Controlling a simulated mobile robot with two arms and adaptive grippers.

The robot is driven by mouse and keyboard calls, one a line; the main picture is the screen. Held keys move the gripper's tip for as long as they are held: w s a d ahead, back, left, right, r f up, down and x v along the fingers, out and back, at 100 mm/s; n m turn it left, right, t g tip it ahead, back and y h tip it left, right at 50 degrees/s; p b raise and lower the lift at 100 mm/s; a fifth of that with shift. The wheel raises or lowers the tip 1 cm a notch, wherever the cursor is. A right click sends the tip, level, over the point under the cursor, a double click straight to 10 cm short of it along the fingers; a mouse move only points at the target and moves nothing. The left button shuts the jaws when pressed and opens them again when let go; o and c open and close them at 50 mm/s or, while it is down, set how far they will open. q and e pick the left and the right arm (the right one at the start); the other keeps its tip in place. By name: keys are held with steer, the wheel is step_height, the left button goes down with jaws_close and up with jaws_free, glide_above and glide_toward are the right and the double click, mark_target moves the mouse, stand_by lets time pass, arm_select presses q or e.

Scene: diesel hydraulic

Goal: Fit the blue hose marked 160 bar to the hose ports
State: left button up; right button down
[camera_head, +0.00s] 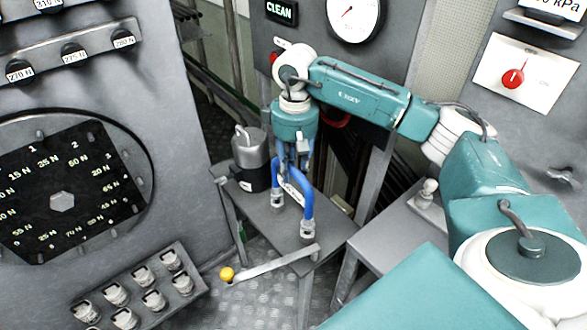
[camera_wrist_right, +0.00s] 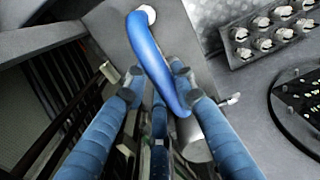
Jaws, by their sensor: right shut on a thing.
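A blue hose (camera_head: 307,195) with metal end fittings forms an upside-down U over a small grey table. A white label (camera_head: 292,187) sits on it; its text is too small to read. My right gripper (camera_head: 293,172) comes down from above and is shut on the hose near its top. A rack of several metal fittings (camera_head: 171,261), possibly the hose ports, stands at lower left. My left gripper is out of view.
A dark metal canister (camera_head: 251,160) stands on the table (camera_head: 262,222) just left of the hose. A lever with a yellow knob (camera_head: 227,274) juts out at the table's front. A large dial panel (camera_head: 62,202) is at the left. A grey bench (camera_head: 385,240) stands to the right.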

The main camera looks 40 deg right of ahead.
steer(key=shift+f+b, duration=1.4)
steer(key=c, duration=1.3)
jaws_free()
steer(key=shift+c, duration=0.2)
step_height(320, 180, up, 12)
steer(key=shift+d+r, duration=0.1)
